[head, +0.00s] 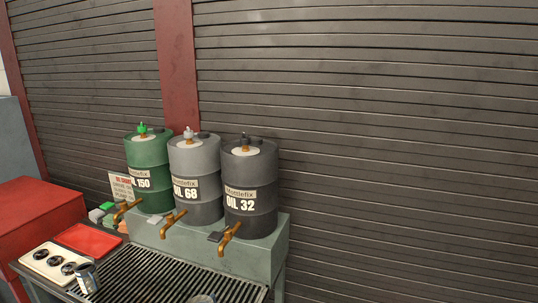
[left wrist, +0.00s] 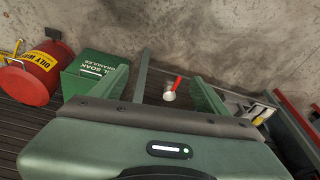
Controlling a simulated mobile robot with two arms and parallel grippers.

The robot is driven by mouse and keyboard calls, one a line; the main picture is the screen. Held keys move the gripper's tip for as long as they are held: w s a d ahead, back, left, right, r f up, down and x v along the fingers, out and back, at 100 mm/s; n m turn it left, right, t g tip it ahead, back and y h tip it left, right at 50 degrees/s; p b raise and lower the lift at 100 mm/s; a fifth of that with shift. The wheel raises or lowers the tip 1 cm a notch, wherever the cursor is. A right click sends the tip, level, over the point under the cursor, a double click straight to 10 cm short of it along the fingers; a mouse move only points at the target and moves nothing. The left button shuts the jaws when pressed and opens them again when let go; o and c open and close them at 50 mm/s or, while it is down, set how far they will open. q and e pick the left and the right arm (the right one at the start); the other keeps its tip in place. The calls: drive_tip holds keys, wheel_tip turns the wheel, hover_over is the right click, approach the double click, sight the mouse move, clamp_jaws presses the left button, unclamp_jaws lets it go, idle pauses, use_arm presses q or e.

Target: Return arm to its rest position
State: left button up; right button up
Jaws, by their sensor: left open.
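My left gripper (left wrist: 163,85) shows in the left wrist view with its two green fingers spread apart and nothing between them. Beyond the fingers, near a wall, lies a small pale round item with a red handle (left wrist: 170,93), apart from the gripper. Neither arm shows in the head view, and my right gripper is in no view.
Green (head: 149,160), grey (head: 196,178) and dark (head: 250,190) oil drums with brass taps stand over a slatted grate (head: 165,275). A red tray (head: 88,239) is at left. The left wrist view shows a red waste can (left wrist: 42,72) and green box (left wrist: 95,72).

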use_arm(q)
drive_tip(key=s+f+g, duration=0.1)
drive_tip(key=s+f, duration=0.2)
drive_tip(key=f, duration=0.5)
drive_tip(key=s+f, duration=0.3)
drive_tip(key=f, duration=0.4)
drive_tip(key=s+a+f, duration=0.3)
drive_tip(key=s+f, duration=0.7)
drive_tip(key=s, duration=0.3)
drive_tip(key=shift+s+a+f+g, duration=0.2)
drive_tip(key=shift+s+f+g, duration=0.05)
drive_tip(key=shift+f+g, duration=0.15)
